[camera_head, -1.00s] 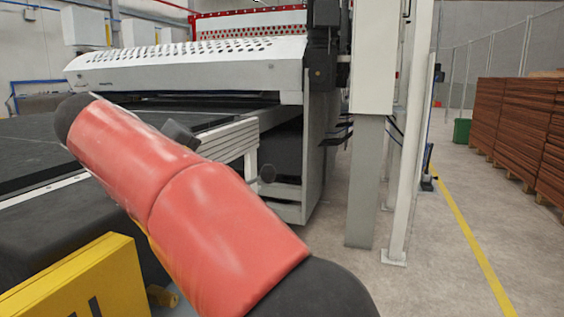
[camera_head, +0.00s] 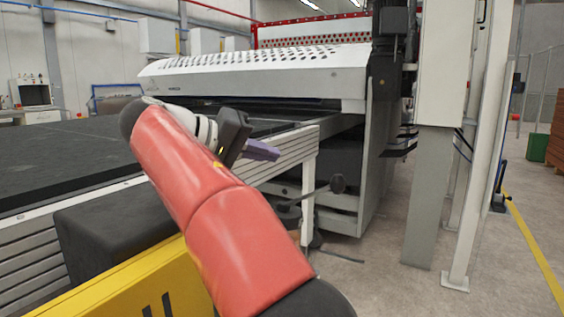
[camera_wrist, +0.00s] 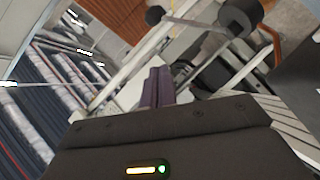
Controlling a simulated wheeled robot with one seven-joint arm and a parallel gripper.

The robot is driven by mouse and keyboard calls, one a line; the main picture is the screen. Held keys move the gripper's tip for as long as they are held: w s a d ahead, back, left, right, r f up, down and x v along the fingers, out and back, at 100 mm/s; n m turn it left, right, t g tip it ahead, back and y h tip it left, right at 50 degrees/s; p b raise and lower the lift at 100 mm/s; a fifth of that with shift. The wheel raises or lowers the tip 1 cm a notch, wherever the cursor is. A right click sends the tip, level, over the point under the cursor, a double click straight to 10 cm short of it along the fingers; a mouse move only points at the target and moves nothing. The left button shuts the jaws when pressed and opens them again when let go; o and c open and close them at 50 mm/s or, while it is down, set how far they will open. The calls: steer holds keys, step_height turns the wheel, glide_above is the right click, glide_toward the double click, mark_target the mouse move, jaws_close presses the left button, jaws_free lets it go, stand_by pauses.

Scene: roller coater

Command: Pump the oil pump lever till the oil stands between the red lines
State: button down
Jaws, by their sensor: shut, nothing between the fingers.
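A dark round knob (camera_head: 338,184) on a thin rod, which looks like the pump lever, sticks out low beside the white frame leg. Dark round parts (camera_head: 290,212) sit at the rod's other end, partly hidden by my arm. In the wrist view a dark knob (camera_wrist: 153,16) on a rod shows at the top, beside a dark cylinder (camera_wrist: 240,13). My gripper (camera_head: 264,150) has purple fingers, shut and empty, up and left of the knob and apart from it. The fingers also show in the wrist view (camera_wrist: 157,86). No oil level or red lines can be made out.
The conveyor table (camera_head: 70,148) lies to the left, with a slatted side (camera_head: 285,155) below my gripper. The white coater (camera_head: 255,70) stands behind. A grey post (camera_head: 433,195) stands right of the lever. Open floor (camera_head: 385,265) lies in front.

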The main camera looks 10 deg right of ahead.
steer(key=w+d+f+b, duration=0.1)
steer(key=d+f, duration=0.4)
steer(key=d, duration=0.5)
steer(key=shift+w+d+b, duration=0.15)
steer(key=shift+w+b, duration=0.2)
steer(key=shift+b, duration=0.3)
steer(key=shift+f, duration=0.1)
steer(key=s+d+f+m+t+y+b, duration=0.1)
steer(key=f+m+y+b, duration=0.1)
steer(key=f+b, duration=0.3)
steer(key=s+d+f+m+y+b, duration=0.1)
steer(key=d+f+m+y+b, duration=0.1)
steer(key=f+b, duration=0.3)
steer(key=shift+s+d+f+t+y+b, duration=0.3)
steer(key=shift+f+t+b, duration=0.1)
steer(key=shift+b, duration=1.45)
steer(key=shift+f, duration=0.2)
